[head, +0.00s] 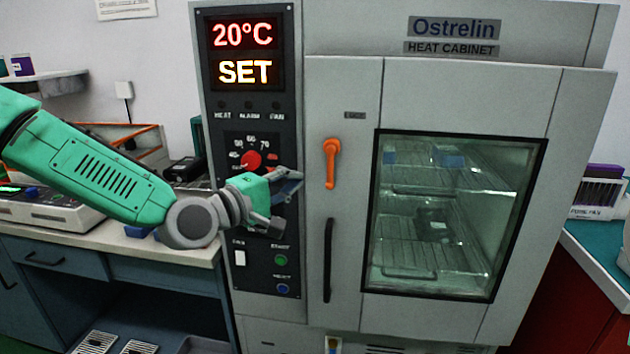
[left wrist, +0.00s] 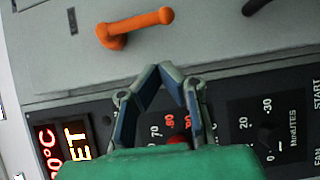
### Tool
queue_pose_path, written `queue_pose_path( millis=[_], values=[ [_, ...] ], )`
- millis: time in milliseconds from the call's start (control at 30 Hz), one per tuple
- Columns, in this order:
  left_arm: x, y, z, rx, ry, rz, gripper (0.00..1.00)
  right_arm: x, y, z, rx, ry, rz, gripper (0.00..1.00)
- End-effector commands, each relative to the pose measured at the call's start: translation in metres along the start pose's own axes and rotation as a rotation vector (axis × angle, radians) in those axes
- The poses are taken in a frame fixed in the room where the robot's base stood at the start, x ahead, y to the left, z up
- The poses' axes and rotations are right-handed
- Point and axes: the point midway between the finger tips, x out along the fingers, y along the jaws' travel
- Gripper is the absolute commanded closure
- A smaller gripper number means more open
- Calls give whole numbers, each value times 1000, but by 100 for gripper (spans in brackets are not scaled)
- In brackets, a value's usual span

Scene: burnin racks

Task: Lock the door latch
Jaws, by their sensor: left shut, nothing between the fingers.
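The orange door latch (head: 331,164) is on the left part of the cabinet door (head: 345,100), with its lever pointing straight down. The latch also shows in the left wrist view (left wrist: 136,27), lying across the top left. The door looks closed, flush with the cabinet front. My left gripper (head: 297,182) is in front of the control panel, left of the latch and apart from it. In the left wrist view, its fingertips (left wrist: 160,72) come together below the latch, with nothing between them. My right gripper is not in view.
A black vertical door handle (head: 327,260) is below the latch. The control panel (head: 252,190) has a red dial (head: 250,161) close to my left gripper. A glass window (head: 455,215) shows racks inside. A counter (head: 130,238) with equipment stands at the left.

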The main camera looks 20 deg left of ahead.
Motion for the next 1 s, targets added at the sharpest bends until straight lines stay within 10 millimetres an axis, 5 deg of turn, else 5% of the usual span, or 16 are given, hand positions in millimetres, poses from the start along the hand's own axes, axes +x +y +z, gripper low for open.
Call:
queue_pose_path(
  millis=[300,1000],
  values=[
    [28,0,26,-1,-1,0,100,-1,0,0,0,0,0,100],
    [31,-4,30,-41,1,26,100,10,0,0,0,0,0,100]
  ],
)
